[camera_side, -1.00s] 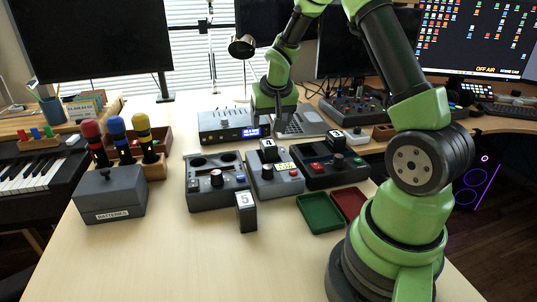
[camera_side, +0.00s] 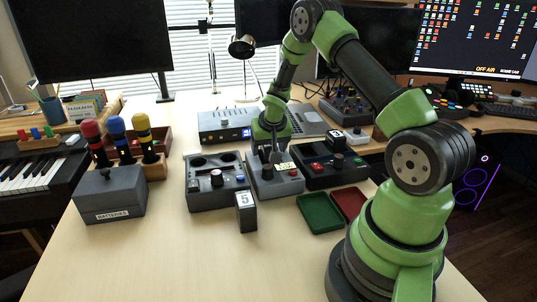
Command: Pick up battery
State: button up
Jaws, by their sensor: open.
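My gripper (camera_side: 275,157) points down at the middle device (camera_side: 273,182), a grey box with a small lit display and knobs. It is open, though its fingers are small and dark here. The block labelled 4 is hidden behind or between the fingers. A dark battery-like block labelled 5 (camera_side: 246,212) stands upright on the table in front of the left device. Another block labelled 3 (camera_side: 338,139) stands on the right device. A closed grey box labelled BATTERIES (camera_side: 110,197) sits at the left.
The left device (camera_side: 215,197) and right device (camera_side: 349,176) flank the middle one closely. Green (camera_side: 320,213) and red (camera_side: 350,201) trays lie in front. Microphones (camera_side: 118,135) stand behind the batteries box. A rack unit (camera_side: 220,125) is behind. The front table is clear.

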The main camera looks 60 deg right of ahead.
jog(key=shift+r, duration=0.1)
jog(key=c, duration=1.3)
